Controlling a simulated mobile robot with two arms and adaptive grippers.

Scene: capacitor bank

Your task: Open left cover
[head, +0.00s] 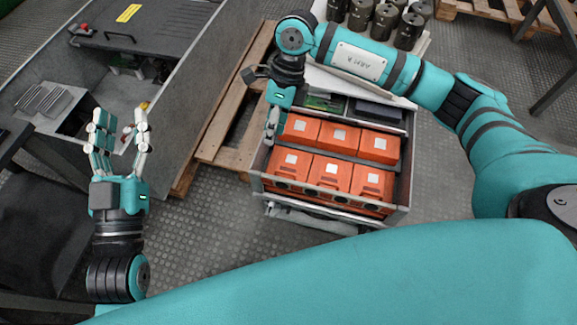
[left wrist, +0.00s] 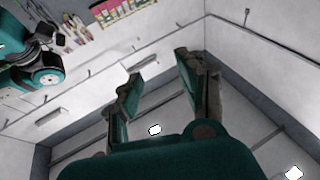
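A dark grey cover (head: 150,22) with a yellow label and a black handle (head: 119,36) lies across the far part of a grey cabinet (head: 203,85) at the upper left of the head view. Nearer than this cover, the cabinet's interior (head: 125,88) shows. My left gripper (head: 118,132) is upright in front of the cabinet, its fingers apart and nothing between them. The left wrist view shows its two fingers (left wrist: 162,88) spread and empty. My right gripper (head: 272,130) points down over the near crate; its fingers overlap, so its opening is unclear.
A grey crate (head: 402,190) holds several orange units (head: 330,172) on the right. A wooden pallet (head: 222,130) lies between crate and cabinet. Dark cylinders (head: 385,20) stand at the back. Grey floor (head: 215,230) is clear between my left gripper and the crate.

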